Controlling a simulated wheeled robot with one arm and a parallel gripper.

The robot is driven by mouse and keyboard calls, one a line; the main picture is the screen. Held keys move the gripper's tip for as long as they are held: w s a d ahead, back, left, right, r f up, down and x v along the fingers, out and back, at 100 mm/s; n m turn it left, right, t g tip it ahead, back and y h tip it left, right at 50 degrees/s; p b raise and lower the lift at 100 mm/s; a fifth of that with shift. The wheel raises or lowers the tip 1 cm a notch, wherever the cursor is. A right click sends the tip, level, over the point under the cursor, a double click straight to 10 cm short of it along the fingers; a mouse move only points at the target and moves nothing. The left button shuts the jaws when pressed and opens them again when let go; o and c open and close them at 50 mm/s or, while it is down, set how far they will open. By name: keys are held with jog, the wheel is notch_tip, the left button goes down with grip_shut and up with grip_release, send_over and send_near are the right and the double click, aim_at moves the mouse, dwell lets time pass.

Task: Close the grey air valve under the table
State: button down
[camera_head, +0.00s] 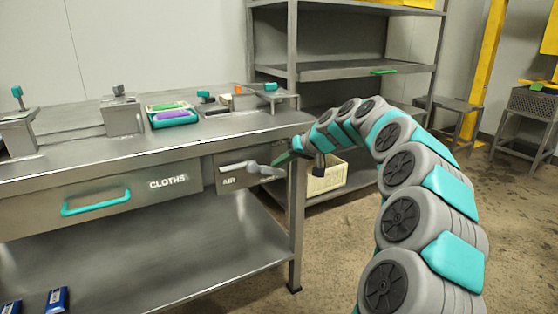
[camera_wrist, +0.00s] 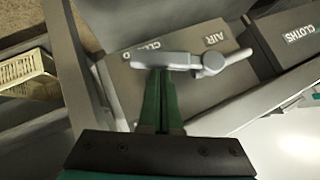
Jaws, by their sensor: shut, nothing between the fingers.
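The grey air valve (camera_head: 262,169) sits on a grey panel marked AIR (camera_head: 229,181) under the tabletop, near the table's right front corner. In the wrist view the valve (camera_wrist: 210,64) shows a round hub and a lever pointing left across the panel (camera_wrist: 190,42). A second word on the panel is partly hidden by the lever. My gripper (camera_head: 283,160) is at the lever's right end in the head view. In the wrist view its green fingers (camera_wrist: 160,75) are together, with their tips at the lever; whether they touch it I cannot tell.
A drawer marked CLOTHS (camera_head: 168,183) with a teal handle (camera_head: 95,203) is left of the panel. The steel table (camera_head: 150,160) has a leg (camera_head: 296,225) just right of the valve. A cream crate (camera_head: 325,178) stands behind on the shelf rack (camera_head: 340,70). Open floor lies at right.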

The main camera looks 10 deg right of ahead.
notch_tip(320, 180, down, 2)
jog(key=shift+f+m+y+b, duration=0.15)
jog(key=shift+m+y+b, duration=0.4)
jog(key=shift+y, duration=0.55)
jog(key=s+a+f+m+y+b, duration=0.1)
jog(key=a+f+m+y+b, duration=0.1)
jog(key=a+f+y+b, duration=0.1)
jog(key=shift+a+f+b, duration=0.45)
jog(key=shift+f+b, duration=0.6)
jog(key=shift+f, duration=0.1)
jog(key=shift+s+a+f, duration=0.1)
jog(key=shift+s, duration=0.05)
